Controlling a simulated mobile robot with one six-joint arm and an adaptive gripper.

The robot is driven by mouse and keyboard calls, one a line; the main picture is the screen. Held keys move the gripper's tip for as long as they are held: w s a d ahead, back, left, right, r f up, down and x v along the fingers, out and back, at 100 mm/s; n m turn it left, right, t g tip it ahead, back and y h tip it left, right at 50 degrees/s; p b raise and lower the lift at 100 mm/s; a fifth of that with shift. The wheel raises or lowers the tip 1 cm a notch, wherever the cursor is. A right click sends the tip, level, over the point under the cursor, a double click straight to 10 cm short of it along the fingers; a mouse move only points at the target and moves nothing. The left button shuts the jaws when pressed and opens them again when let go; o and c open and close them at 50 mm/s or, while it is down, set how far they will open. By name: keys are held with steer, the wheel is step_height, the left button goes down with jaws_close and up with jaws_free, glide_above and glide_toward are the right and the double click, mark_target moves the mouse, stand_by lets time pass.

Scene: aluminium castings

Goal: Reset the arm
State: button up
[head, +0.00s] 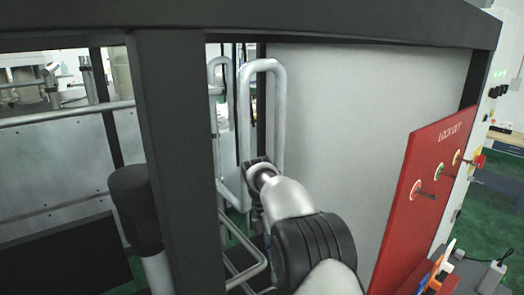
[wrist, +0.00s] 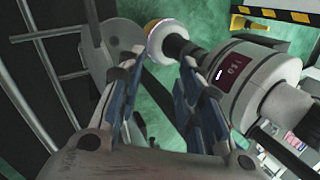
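My arm (head: 292,205) reaches forward from the bottom of the head view to the opening in the dark machine frame. My gripper (head: 257,170) is at its far end, small and partly hidden by the wrist, close to the bent grey tube handles in the picture. I cannot tell from this view whether it touches them. In the wrist view the two blue-padded fingers of my gripper (wrist: 163,72) stand apart. Green floor shows between them and I see nothing held.
A dark post (head: 178,150) stands left of my arm. A tube handle (head: 279,115) stands beside the pale panel (head: 365,120). A red lockout board (head: 425,190) is to the right. In the wrist view, a yellow-and-black striped edge (wrist: 285,14) lies at top right.

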steer(key=s+d+r+m+t+y+b, duration=0.1)
steer(key=s+d+r+m+t+b, duration=0.2)
steer(key=s+m, duration=0.4)
steer(key=s+d+r+m+t+y+b, duration=0.1)
steer(key=s+d+r+m+t+b, duration=0.1)
steer(key=s+d+r+m+b, duration=0.5)
steer(key=s+f+m+t+b, duration=0.1)
steer(key=s+f+m, duration=0.3)
steer(key=s, duration=0.5)
steer(key=s+a+f+m+t+y+b, duration=0.1)
steer(key=s+f+m+t, duration=0.2)
steer(key=s+f, duration=0.4)
steer(key=s+m, duration=0.1)
steer(key=s, duration=0.2)
steer(key=shift+f, duration=0.3)
steer(key=shift+a, duration=0.1)
